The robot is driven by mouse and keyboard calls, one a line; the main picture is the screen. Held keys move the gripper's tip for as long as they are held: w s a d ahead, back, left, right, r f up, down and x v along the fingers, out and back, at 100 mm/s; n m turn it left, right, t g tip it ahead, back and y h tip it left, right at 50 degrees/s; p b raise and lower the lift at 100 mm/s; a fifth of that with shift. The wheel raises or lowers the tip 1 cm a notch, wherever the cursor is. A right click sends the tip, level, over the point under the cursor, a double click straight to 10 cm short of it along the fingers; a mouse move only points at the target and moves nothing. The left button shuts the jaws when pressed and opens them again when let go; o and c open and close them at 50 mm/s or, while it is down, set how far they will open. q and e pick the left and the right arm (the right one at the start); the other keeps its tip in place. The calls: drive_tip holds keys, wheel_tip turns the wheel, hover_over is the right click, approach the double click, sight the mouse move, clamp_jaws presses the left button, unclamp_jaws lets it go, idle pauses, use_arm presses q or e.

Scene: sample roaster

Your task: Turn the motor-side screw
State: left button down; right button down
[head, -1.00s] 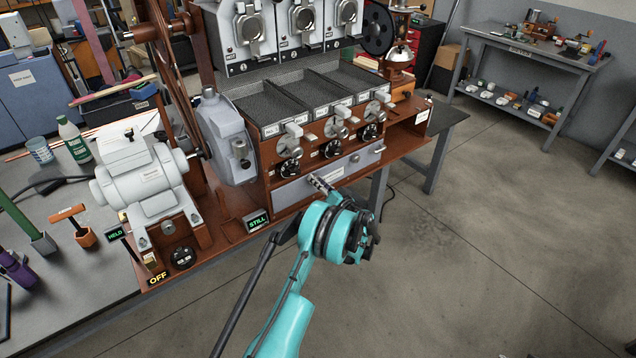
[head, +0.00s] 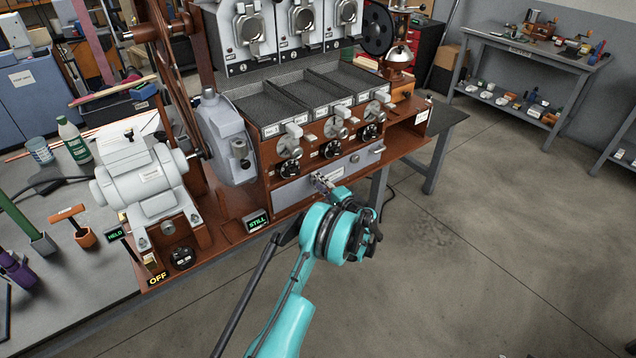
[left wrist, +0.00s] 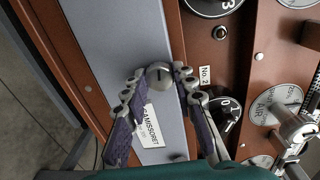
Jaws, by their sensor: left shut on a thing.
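The motor-side screw (left wrist: 160,75) is a round metal head with a slot, on the grey front panel (left wrist: 105,30) of the roaster base. In the left wrist view it sits between the fingertips of my left gripper (left wrist: 158,84), which is shut on it. A second screw (head: 355,157) shows farther right on the panel, past a white label (left wrist: 150,125). My right gripper is not in view.
Dials (head: 289,169) and levers line the brown face above the panel. The motor (head: 142,178) stands at the left, with a green STILL sign (head: 257,223) and a yellow OFF sign (head: 158,280) nearby. Open floor (head: 480,250) lies to the right.

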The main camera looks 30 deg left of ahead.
use_arm(q)
drive_tip(key=shift+f+m+y, duration=0.1)
drive_tip(key=shift+m+y, duration=0.3)
drive_tip(key=shift+m, duration=7.6)
drive_tip(key=c, duration=1.2)
unclamp_jaws()
drive_tip(key=v, duration=1.2)
drive_tip(key=shift+w, duration=0.15)
